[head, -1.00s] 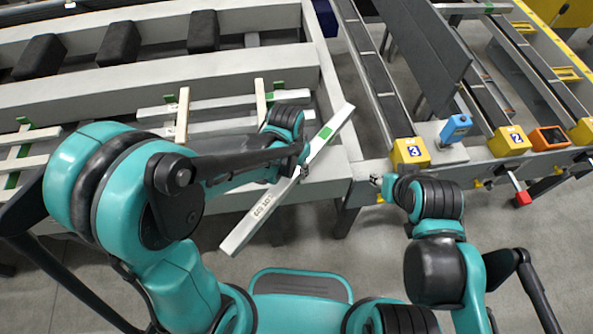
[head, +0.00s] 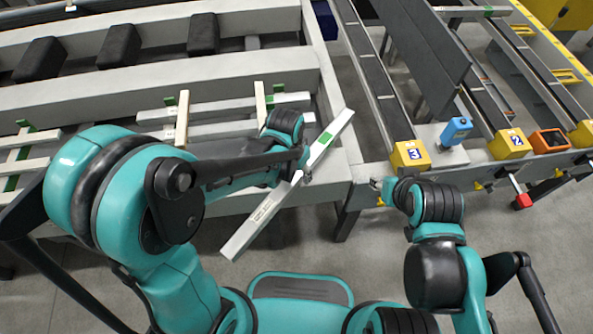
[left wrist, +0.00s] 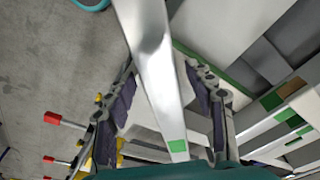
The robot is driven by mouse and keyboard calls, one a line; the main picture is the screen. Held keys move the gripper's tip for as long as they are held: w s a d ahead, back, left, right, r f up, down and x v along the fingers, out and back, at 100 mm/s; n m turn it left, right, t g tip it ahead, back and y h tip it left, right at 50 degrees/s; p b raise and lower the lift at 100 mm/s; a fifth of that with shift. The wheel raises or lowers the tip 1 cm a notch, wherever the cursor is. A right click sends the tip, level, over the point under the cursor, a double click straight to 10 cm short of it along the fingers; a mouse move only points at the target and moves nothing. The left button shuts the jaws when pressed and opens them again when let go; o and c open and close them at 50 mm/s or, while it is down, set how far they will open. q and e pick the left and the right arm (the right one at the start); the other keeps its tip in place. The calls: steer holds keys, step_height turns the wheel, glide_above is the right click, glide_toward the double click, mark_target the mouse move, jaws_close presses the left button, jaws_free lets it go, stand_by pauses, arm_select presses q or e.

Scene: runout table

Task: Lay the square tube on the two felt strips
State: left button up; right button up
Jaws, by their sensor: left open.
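The square tube (head: 250,228) is long and pale, with a green patch near its far end and printing on its side. It lies slantwise across the table's front edge, its near end over the floor. My left gripper (head: 301,170) is at its middle. In the left wrist view the tube (left wrist: 157,75) passes between the open fingers of the left gripper (left wrist: 165,108). My right gripper (head: 378,184) is small and partly hidden.
Several pale bars (head: 215,108) lie on the runout table (head: 262,62), with black blocks (head: 118,45) behind. Yellow numbered blocks (head: 409,154), a blue device (head: 455,131) and a red-ended handle (head: 522,201) are at the right. The grey floor in front is clear.

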mark_target(293, 176)
arm_select(q)
step_height(293, 176, up, 11)
steer(key=s+p, duration=0.2)
steer(key=p, duration=0.2)
steer(key=s+a+r+n+t, duration=0.2)
steer(key=s+a+r+n, duration=0.1)
steer(key=a, duration=0.3)
steer(key=s+a+r+n+t, duration=0.3)
steer(key=a+r, duration=0.1)
steer(key=a, duration=0.3)
steer(key=shift+s+y, duration=0.3)
steer(key=shift+y, duration=0.1)
steer(key=shift+o, duration=0.5)
steer(key=shift+s+a+n+t, duration=0.2)
steer(key=shift+a+n+t, duration=0.1)
steer(key=shift+a, duration=0.05)
